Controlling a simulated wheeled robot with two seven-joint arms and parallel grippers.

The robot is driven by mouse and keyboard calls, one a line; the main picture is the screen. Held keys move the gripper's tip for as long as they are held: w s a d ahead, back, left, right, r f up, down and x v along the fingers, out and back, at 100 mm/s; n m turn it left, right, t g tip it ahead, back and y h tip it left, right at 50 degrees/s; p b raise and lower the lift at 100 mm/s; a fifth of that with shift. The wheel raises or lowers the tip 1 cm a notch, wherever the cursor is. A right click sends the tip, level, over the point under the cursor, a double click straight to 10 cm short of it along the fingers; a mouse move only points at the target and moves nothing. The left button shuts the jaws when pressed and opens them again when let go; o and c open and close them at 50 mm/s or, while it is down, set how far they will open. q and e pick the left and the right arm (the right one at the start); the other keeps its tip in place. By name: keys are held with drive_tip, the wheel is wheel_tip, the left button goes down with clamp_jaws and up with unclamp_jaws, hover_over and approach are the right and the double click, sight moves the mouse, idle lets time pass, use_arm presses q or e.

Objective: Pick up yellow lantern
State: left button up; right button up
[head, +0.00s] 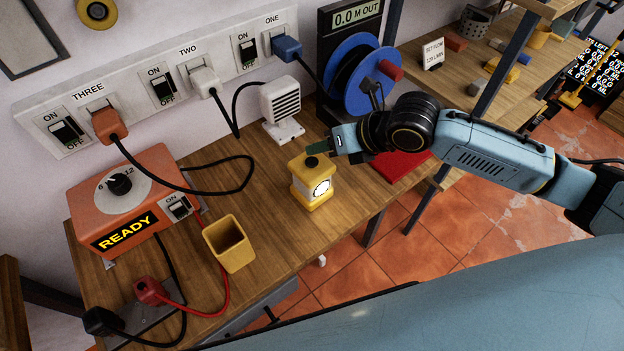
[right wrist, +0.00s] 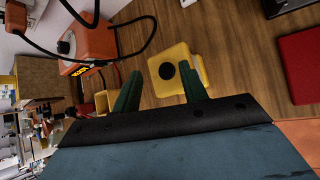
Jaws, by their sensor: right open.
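In the right wrist view the lantern (right wrist: 183,58) is seen from above, beyond the fingertips and offset toward the right finger. My right gripper (head: 319,147) is close to the lantern's top in the head view. Its green fingers (right wrist: 159,69) are apart with nothing held between them. Whether a finger touches the lantern cannot be told. My left gripper is not in view.
A yellow open cup (head: 228,245) and an orange READY box (head: 124,200) with cables stand left of the lantern. A white louvred unit (head: 282,104) and a blue reel (head: 354,75) are behind. A red flat item (head: 402,164) lies to the right, near my arm.

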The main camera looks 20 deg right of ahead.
sight(312, 170)
drive_tip(key=o, duration=0.7)
drive_tip(key=s+f, duration=0.1)
drive_tip(key=s+d+f+t+h+b, duration=0.1)
drive_tip(key=f, duration=0.1)
drive_tip(key=s+d+f+t, duration=0.1)
drive_tip(key=shift+s+d+f, duration=0.15)
drive_tip(key=shift+s+f, duration=0.05)
drive_tip(key=shift+s, duration=0.15)
drive_tip(key=o, duration=0.4)
drive_tip(key=s+n+t+b, duration=0.1)
drive_tip(key=s, duration=0.1)
drive_tip(key=s+n+t, duration=0.1)
drive_tip(key=s+t, duration=0.1)
drive_tip(key=shift+s+f+b, duration=0.1)
drive_tip(key=shift+s+b, duration=0.3)
drive_tip(key=shift+o, duration=0.2)
drive_tip(key=shift+n, duration=0.4)
drive_tip(key=x, duration=0.8)
drive_tip(key=b+x, duration=0.1)
drive_tip(key=x, duration=0.3)
drive_tip(key=shift+w+a+r, duration=0.15)
drive_tip(key=shift+a+r, duration=0.2)
